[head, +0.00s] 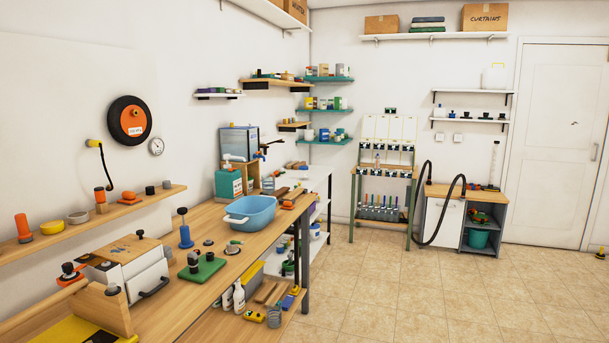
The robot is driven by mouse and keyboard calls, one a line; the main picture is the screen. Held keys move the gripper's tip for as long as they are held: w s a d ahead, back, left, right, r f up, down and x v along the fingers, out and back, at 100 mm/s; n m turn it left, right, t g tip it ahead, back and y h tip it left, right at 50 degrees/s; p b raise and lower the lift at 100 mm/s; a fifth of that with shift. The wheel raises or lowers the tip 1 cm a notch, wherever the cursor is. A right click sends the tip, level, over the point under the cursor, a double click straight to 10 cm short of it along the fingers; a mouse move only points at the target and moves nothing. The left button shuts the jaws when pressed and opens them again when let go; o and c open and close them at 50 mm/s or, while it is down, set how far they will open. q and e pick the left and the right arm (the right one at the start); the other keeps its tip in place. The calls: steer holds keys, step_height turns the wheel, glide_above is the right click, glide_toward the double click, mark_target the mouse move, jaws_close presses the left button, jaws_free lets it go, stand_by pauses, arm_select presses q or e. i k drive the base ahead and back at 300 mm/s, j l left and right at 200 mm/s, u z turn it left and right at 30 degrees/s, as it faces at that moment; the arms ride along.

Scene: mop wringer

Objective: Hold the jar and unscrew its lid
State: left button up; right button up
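Neither of my grippers shows in the head view. I cannot tell for certain which thing is the jar. A small clear container (274,317) stands on the lower shelf under the workbench. Another small clear container (268,186) stands on the bench behind the blue basin. Several small pots and containers stand on the teal wall shelves (323,111) in the corner. They are too small to tell whether any has a screw lid. Nothing is seen being held.
A long wooden workbench (222,268) runs along the left wall. It carries a blue basin (249,213), a green block with dark knobs (201,268), a blue upright tool (185,235) and a white box (132,262). The tiled floor (400,293) at the right is clear.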

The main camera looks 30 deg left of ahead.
mark_target(303, 174)
steer(key=i+j+u, duration=0.2)
steer(key=i, duration=1.15)
steer(key=i+j+u, duration=0.15)
steer(key=i, duration=0.55)
steer(key=i+l, duration=0.1)
steer(key=i, duration=0.65)
steer(key=i+u, duration=0.15)
steer(key=i, duration=0.55)
steer(key=i+l, duration=0.15)
steer(key=i, duration=0.55)
steer(key=i+l+u, duration=0.15)
steer(key=i, duration=0.55)
